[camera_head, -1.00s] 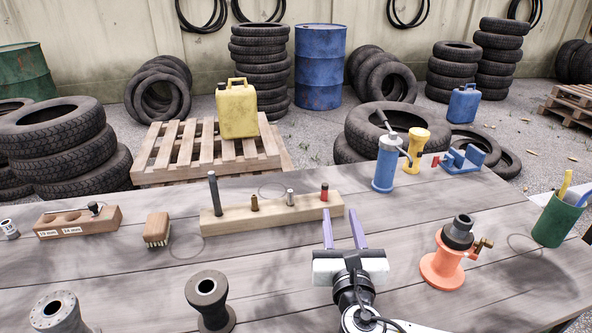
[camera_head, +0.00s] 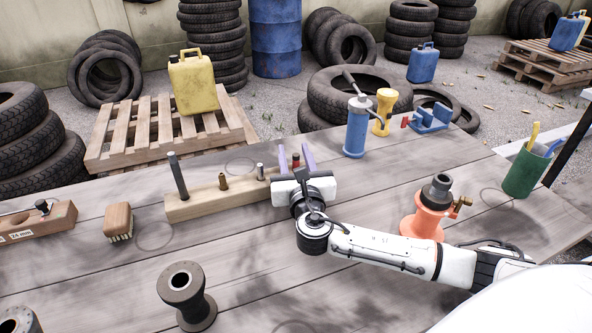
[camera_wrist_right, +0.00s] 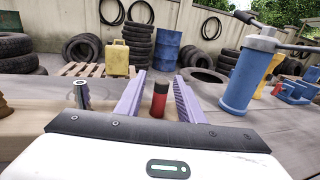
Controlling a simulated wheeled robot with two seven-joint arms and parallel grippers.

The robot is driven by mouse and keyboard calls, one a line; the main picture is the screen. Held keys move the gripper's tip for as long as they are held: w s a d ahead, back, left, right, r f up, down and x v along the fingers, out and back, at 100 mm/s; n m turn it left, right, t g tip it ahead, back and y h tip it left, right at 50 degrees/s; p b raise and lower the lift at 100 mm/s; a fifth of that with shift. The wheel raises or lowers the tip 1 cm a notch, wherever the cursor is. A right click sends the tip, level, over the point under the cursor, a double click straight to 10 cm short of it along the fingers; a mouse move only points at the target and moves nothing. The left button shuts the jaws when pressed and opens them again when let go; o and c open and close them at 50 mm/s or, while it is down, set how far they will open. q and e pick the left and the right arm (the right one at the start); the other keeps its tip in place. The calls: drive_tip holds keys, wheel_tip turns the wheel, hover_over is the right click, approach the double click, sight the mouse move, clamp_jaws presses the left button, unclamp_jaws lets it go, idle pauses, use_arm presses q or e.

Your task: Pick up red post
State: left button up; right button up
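The red post (camera_head: 296,160) stands upright at the right end of the wooden block (camera_head: 205,202), partly hidden by my right gripper. In the right wrist view the red post (camera_wrist_right: 158,100), with a dark top, stands between the two purple fingers. My right gripper (camera_head: 296,158) is open, its fingers on either side of the post, with a gap visible on both sides in the wrist view (camera_wrist_right: 159,92). My left gripper is not in view.
The block also holds a tall dark post (camera_head: 178,175), a brown post (camera_head: 223,181) and a grey post (camera_head: 260,171). A blue pump (camera_head: 357,127) stands behind right. An orange stand (camera_head: 427,215) is to the right.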

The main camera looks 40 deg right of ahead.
drive_tip(key=shift+w+d, duration=0.1)
drive_tip(key=shift+w, duration=0.25)
clamp_jaws()
